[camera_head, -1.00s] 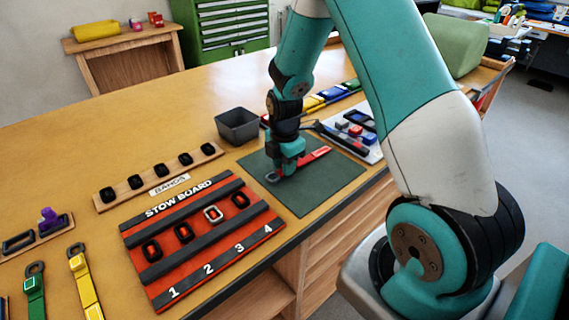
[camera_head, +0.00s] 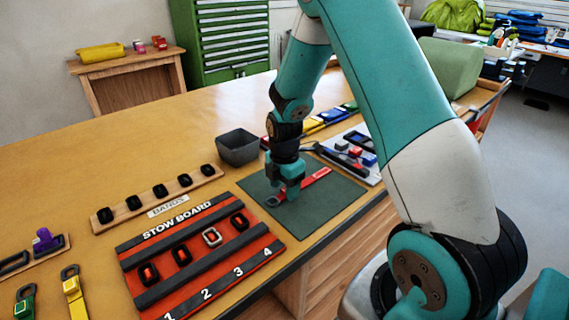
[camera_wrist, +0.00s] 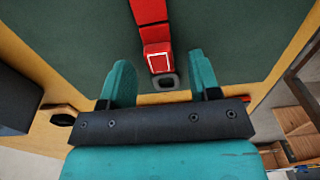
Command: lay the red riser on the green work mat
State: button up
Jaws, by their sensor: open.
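The red riser (camera_head: 315,179) is a long red strap with a dark ring at its near end. It lies on the green work mat (camera_head: 328,205). In the wrist view, the red riser (camera_wrist: 150,14) runs up and away from between my fingers, with a white-outlined square patch and the grey ring near the fingertips. The green mat (camera_wrist: 240,35) shows on both sides of it. My gripper (camera_head: 288,195) is low over the near end of the strap. In the wrist view, my gripper (camera_wrist: 160,70) is open, with a gap between each finger and the strap.
A grey bin (camera_head: 238,149) stands behind the mat. The red stow board (camera_head: 199,252) lies left of the mat, with a rack of black bands (camera_head: 160,197) behind it. A pale tray (camera_head: 372,176) with small parts is right of the mat. The table edge is close in front.

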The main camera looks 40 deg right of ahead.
notch_tip(320, 180, up, 17)
jog(key=b, duration=0.1)
jog(key=shift+f, duration=0.2)
